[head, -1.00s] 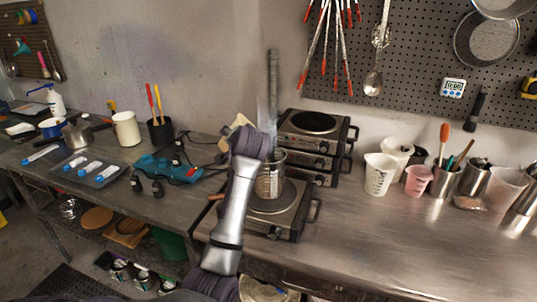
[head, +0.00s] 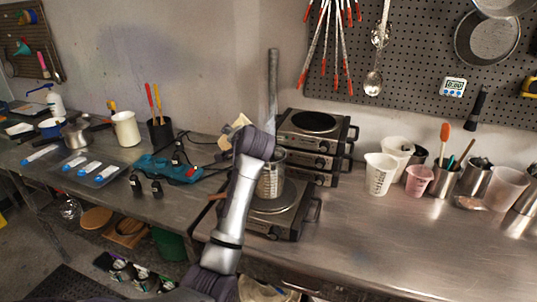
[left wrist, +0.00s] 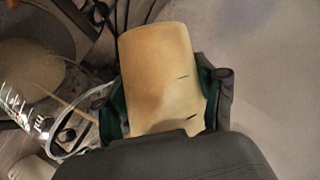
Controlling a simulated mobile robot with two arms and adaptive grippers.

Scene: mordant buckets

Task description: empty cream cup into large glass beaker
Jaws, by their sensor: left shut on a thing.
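My left gripper (left wrist: 168,95) is shut on the cream cup (left wrist: 160,75), with one finger along each side of it in the left wrist view. In the head view the cup (head: 230,133) shows only as a small cream patch, tilted, behind my left arm. My gripper's fingers are hidden there. The large glass beaker (head: 273,180) stands upright on the front hot plate, just right of my arm and partly covered by it. The beaker's marked wall (left wrist: 42,124) also shows at the left of the left wrist view. I cannot see into the cup. My right gripper is not in view.
The front hot plate (head: 281,222) lies before stacked burners (head: 315,137). White and pink cups (head: 419,180) and metal tool pots stand on the right. A blue device (head: 167,168) with cables lies to the left. The front right steel bench (head: 400,240) is clear.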

